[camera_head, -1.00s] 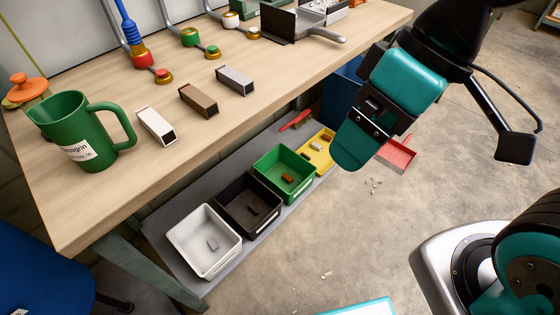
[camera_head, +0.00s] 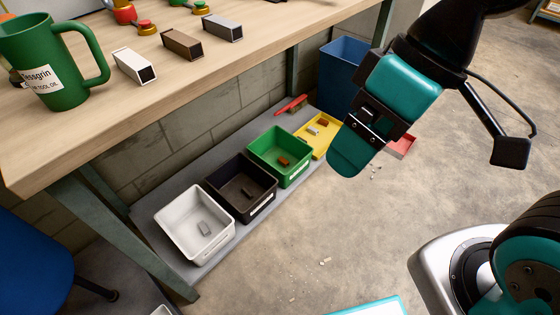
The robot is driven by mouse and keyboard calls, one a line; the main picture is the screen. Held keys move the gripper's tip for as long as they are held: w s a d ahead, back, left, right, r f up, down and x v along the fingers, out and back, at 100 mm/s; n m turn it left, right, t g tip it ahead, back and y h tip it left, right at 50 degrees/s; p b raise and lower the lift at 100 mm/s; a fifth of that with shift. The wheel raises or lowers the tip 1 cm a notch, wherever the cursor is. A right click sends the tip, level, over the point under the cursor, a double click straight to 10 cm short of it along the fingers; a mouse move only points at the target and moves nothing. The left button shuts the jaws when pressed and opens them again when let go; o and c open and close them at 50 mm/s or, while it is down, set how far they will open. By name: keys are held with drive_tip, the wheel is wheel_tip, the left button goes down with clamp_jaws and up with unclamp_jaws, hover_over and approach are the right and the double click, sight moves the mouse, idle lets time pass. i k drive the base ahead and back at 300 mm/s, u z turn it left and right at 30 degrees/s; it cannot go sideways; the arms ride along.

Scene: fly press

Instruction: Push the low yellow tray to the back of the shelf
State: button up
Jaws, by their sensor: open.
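The low yellow tray (camera_head: 319,145) is at the far end of the row of bins on the low grey shelf (camera_head: 206,262), beside the green bin. A small brown block and a pale block lie in it. My gripper (camera_head: 352,150) hangs in the air at right of centre and covers the tray's right side in the picture. It is open and empty; only one teal finger shows clearly. I see no contact between it and the tray.
A green bin (camera_head: 265,151), a black bin (camera_head: 266,205) and a white bin (camera_head: 190,248) stand along the shelf. A red brush (camera_head: 291,104) lies behind the tray. A blue bin (camera_head: 343,70) and a red dustpan (camera_head: 403,147) are near my gripper. The workbench (camera_head: 180,82) overhangs the shelf.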

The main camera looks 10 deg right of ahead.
sight(321, 142)
drive_tip(key=u, duration=0.45)
drive_tip(key=k, duration=0.3)
drive_tip(key=z, duration=1.4)
drive_tip(key=i, duration=1.95)
drive_tip(key=u, duration=0.4)
